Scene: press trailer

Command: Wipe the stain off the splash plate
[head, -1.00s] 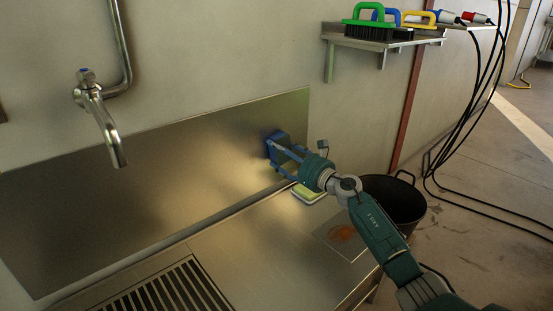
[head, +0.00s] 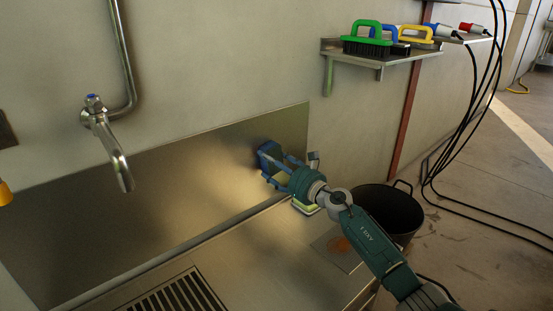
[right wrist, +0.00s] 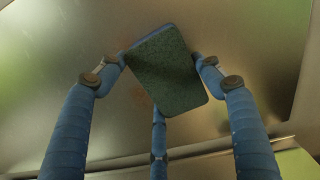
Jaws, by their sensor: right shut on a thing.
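The splash plate (head: 150,190) is a large brushed metal sheet on the wall behind the counter. My right gripper (head: 277,166) is at the plate's right end, its blue fingers shut on a pad. In the right wrist view the pad (right wrist: 168,72) shows a dark green rough face with a blue edge, tilted between the fingers. A faint reddish smear (right wrist: 137,95) shows on the metal beside the pad, partly hidden by it. I cannot tell whether the pad touches the plate. My left gripper is not in view.
An orange-brown stain (head: 340,245) marks a square on the counter. A black bucket (head: 390,212) stands right. A tap (head: 110,145) hangs left. A shelf (head: 375,56) holds brushes; cables hang beyond.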

